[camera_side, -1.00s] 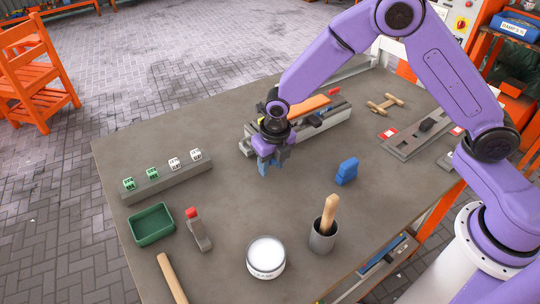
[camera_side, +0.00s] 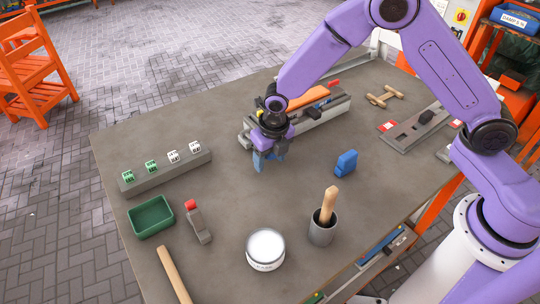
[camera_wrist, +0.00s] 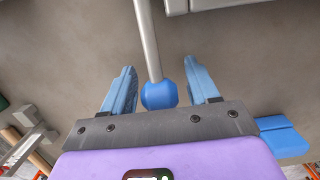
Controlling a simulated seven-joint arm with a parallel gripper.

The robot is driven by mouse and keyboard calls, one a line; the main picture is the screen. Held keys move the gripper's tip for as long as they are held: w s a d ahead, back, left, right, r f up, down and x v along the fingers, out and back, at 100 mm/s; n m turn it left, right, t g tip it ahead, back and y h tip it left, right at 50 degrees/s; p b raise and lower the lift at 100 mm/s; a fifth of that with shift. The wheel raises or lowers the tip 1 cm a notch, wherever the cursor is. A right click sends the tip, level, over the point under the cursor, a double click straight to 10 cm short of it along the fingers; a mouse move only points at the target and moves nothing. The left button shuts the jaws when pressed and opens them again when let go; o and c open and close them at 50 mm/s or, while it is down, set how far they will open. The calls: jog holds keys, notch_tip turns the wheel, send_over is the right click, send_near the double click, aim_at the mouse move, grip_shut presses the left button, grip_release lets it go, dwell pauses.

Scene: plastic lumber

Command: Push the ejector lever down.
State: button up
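In the wrist view, a grey rod with a round blue knob (camera_wrist: 158,95), which looks like the ejector lever, comes down from the top edge. The knob lies between the two blue fingers of my gripper (camera_wrist: 160,66), with a visible gap on each side. The fingers are apart and not closed on it. In the side view my gripper (camera_side: 268,160) points down at the near left end of the long grey mould (camera_side: 322,115). The lever cannot be made out there, hidden by or merged with the gripper.
An orange piece (camera_side: 308,102) lies along the mould. A blue block (camera_side: 346,163) stands to the right. A grey cup with a wooden handle (camera_side: 321,230), a white jar (camera_side: 265,248) and a green tray (camera_side: 151,217) are nearer.

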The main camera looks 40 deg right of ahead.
jog(key=shift+r, duration=0.1)
notch_tip(320, 180, up, 17)
jog(key=s, duration=0.2)
jog(key=shift+s, duration=0.15)
jog(key=shift+c, duration=0.3)
jog(key=shift+r+m, duration=0.1)
jog(key=shift+m, duration=0.2)
jog(key=c, duration=1)
jog(key=shift+r+m, duration=0.1)
jog(key=shift+m, duration=0.6)
grip_shut()
jog(key=f+m, duration=0.3)
jog(key=m, duration=0.2)
jog(key=w+f+m+g, duration=0.1)
jog(key=f+m, duration=0.3)
jog(key=m, duration=0.1)
jog(key=w+f+m, duration=0.1)
jog(key=f+m, duration=0.3)
jog(key=m, duration=0.2)
jog(key=shift+a+f+h, duration=0.15)
jog(key=shift+f+h, duration=0.05)
jog(key=shift+h, duration=0.2)
